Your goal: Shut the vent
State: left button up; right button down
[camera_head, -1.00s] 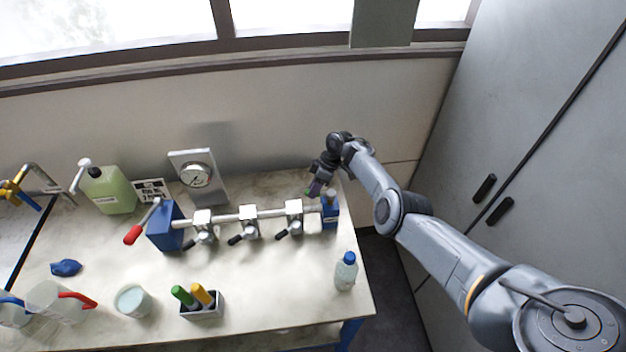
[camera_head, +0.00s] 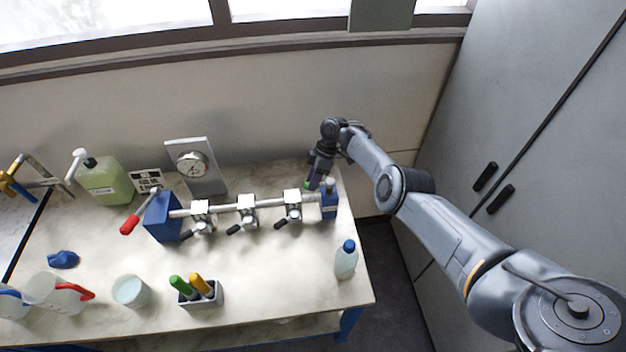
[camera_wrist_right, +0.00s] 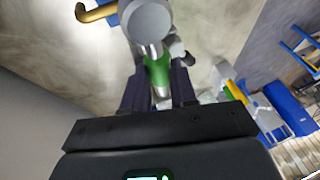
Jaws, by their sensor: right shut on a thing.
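A pipe manifold (camera_head: 268,203) lies along the bench between a large blue block (camera_head: 162,217) and a small blue block (camera_head: 329,204). It carries several grey valves with black levers. The vent appears to be the green-handled fitting (camera_wrist_right: 157,72) at its right end. My right gripper (camera_head: 314,185) is above that end, pointing down. In the right wrist view my gripper (camera_wrist_right: 158,92) has its two dark fingers on either side of the green handle, shut on it. The fingers hide much of the vent in the head view. My left gripper is not in view.
A red-handled lever (camera_head: 131,223) stands at the manifold's left end. A gauge on a plate (camera_head: 193,166) stands behind. A blue-capped bottle (camera_head: 346,260), a marker holder (camera_head: 200,295) and a cup (camera_head: 131,292) stand in front. The wall is close behind my right gripper.

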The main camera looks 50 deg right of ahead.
jog(key=c, duration=0.9)
grip_release()
jog(key=shift+a, duration=0.1)
jog(key=shift+r, duration=0.1)
jog(key=shift+d+r, duration=0.2)
jog(key=p+v, duration=0.1)
jog(key=v, duration=0.9)
jog(key=shift+r, duration=0.1)
